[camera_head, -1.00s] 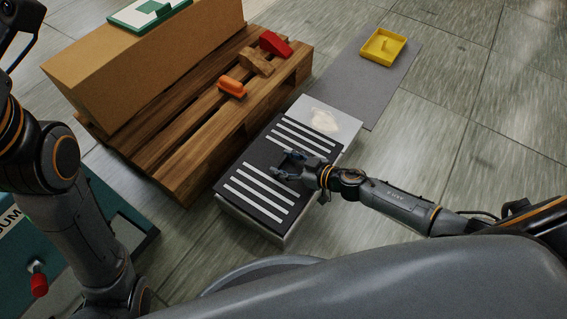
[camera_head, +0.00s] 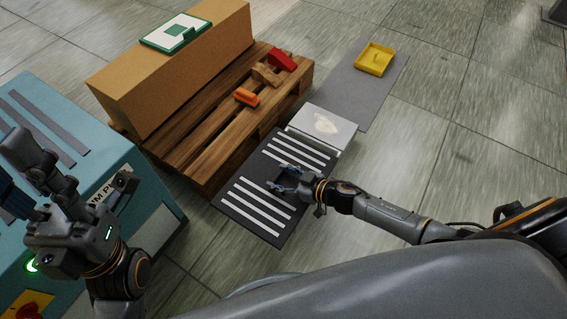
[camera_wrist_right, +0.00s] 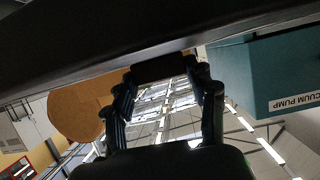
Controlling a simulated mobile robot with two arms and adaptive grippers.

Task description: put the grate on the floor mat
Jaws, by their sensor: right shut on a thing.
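The grate (camera_head: 265,217) is a dark panel with several pale slats, seen in the head view. My right gripper (camera_head: 287,182) is shut on it near its middle. The grate is held over a white-topped box (camera_head: 330,122), whose far end shows past it. In the right wrist view the gripper (camera_wrist_right: 167,75) closes on a dark grip piece under the grate's dark edge (camera_wrist_right: 110,42). The grey floor mat (camera_head: 387,97) lies beyond the box. My left arm is at the left; its gripper's fingers are unclear.
A yellow tray (camera_head: 375,59) sits on the mat's far part; its near part is bare. A wooden pallet (camera_head: 222,140) with a cardboard box (camera_head: 180,75), an orange item (camera_head: 246,97) and a red item (camera_head: 282,60) stands beside the box. A teal pump cabinet (camera_head: 95,150) is at left.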

